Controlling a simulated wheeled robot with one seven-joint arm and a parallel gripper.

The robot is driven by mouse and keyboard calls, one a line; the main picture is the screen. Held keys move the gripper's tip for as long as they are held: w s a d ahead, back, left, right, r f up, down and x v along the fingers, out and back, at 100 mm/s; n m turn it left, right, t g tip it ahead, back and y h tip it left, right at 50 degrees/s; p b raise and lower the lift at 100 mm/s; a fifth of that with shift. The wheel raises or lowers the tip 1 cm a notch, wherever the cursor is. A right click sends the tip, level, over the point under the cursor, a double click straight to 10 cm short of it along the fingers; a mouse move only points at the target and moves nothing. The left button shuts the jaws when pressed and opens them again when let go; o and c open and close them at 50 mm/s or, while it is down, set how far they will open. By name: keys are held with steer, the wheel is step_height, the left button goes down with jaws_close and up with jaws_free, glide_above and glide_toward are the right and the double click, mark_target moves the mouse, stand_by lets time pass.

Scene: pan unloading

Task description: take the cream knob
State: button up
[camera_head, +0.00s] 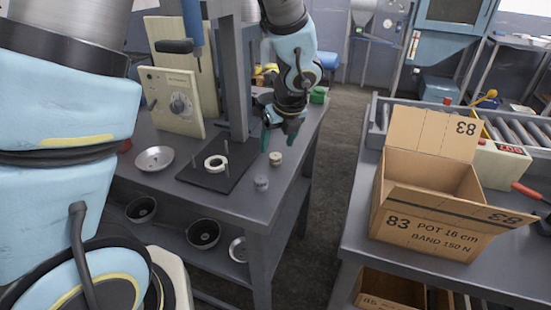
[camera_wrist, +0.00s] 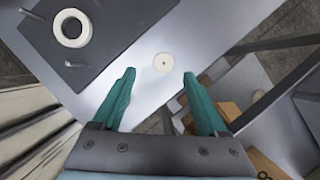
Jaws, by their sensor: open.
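The cream knob (camera_head: 275,158) is a small round piece standing on the grey bench (camera_head: 235,201), right of the dark plate. In the wrist view the cream knob (camera_wrist: 164,63) is a pale disc with a small dark centre dot. My gripper (camera_head: 283,142) has green fingers that hang above the bench near the knob. In the wrist view my gripper (camera_wrist: 159,76) is open and empty, and the knob appears between and slightly beyond the fingertips. I cannot tell the exact height of the fingertips above it.
A dark plate (camera_head: 190,177) with upright pins carries a cream ring (camera_head: 215,163). A grey knob (camera_head: 261,183) stands near the bench's front edge. A metal lid (camera_head: 154,160) lies at left. An upright press column (camera_head: 239,80) stands behind. An open cardboard box (camera_head: 424,200) is on the right table.

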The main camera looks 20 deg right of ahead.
mark_target(276, 156)
steer(key=shift+d+p+x, duration=0.15)
steer(key=shift+x, duration=1.3)
steer(key=shift+d+p+x, duration=0.15)
steer(key=shift+d+x, duration=0.05)
steer(key=shift+x, duration=1.25)
steer(key=shift+s+f, duration=0.1)
steer(key=shift+s, duration=0.05)
jaws_close()
